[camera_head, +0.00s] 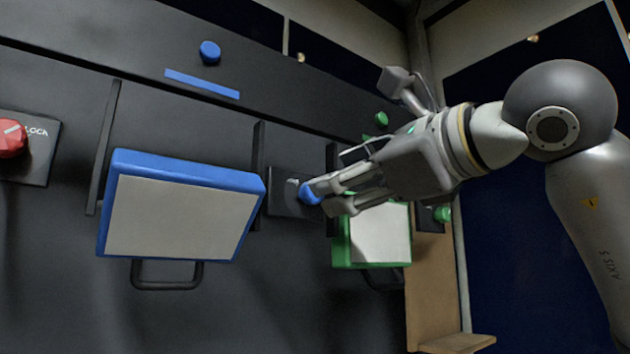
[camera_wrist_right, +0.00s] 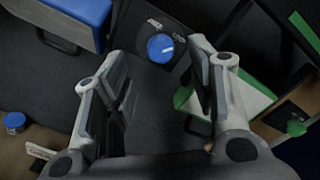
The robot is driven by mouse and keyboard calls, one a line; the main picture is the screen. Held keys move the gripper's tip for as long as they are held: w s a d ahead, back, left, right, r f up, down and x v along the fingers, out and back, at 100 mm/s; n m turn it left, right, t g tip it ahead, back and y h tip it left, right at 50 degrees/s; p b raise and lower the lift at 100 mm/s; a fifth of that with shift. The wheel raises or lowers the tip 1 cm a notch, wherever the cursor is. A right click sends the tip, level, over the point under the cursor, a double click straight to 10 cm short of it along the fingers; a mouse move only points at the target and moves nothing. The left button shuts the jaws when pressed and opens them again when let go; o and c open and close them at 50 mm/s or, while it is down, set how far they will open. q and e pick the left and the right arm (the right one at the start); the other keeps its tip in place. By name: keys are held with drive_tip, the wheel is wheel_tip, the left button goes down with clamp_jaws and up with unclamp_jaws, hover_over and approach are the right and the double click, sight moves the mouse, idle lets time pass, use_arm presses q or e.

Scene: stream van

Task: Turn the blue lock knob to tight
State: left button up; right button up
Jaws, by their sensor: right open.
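The blue lock knob (camera_head: 309,194) sits on a dark lock plate on the black panel, between the blue-framed board and the green-framed board. In the right wrist view the round blue knob (camera_wrist_right: 160,47) shows ahead, between the two open fingers, with a pale mark on its face and white lettering on the plate. My right gripper (camera_head: 326,197) reaches in from the right with its fingertips close to the knob. It is open and holds nothing. Whether a finger touches the knob I cannot tell. My left gripper is not in view.
A blue-framed board (camera_head: 180,205) with a handle below is left of the knob. A green-framed board (camera_head: 376,240) is right, partly behind my gripper. A red lock knob (camera_head: 12,138) is far left. A blue round knob (camera_head: 210,52) and blue strip (camera_head: 202,84) are above.

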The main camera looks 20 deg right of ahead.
sight(305, 194)
drive_tip(key=p+x, duration=0.1)
drive_tip(key=x, duration=0.5)
drive_tip(key=shift+w+p, duration=0.2)
drive_tip(key=shift+p, duration=0.2)
drive_tip(key=shift+c, duration=0.3)
